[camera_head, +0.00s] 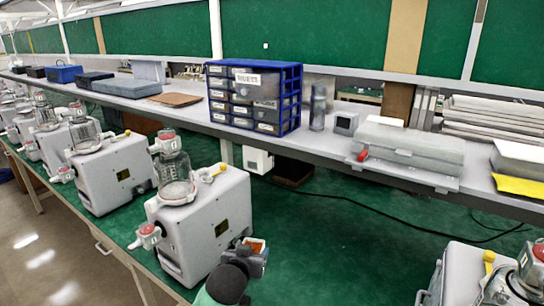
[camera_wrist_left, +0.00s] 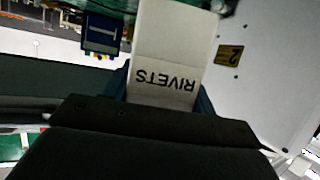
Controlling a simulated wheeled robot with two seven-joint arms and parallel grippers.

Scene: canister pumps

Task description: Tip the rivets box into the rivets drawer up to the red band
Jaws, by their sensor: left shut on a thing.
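My left gripper (camera_head: 246,262) is low in the head view, in front of a white canister pump. It is shut on the rivets box (camera_head: 257,246), a small box with orange-brown contents showing at its top. In the left wrist view the rivets box (camera_wrist_left: 166,75) shows a white face lettered RIVETS, upside down, between the fingers. The rivets drawer (camera_head: 262,88) is the wide labelled drawer at the top of a blue cabinet (camera_head: 297,78) on the shelf, well above and behind the gripper. Its inside and any red band cannot be made out. My right gripper is not in view.
White canister pumps (camera_head: 205,222) stand in a row on the green bench (camera_head: 330,240). A black cable (camera_head: 400,217) crosses the bench.

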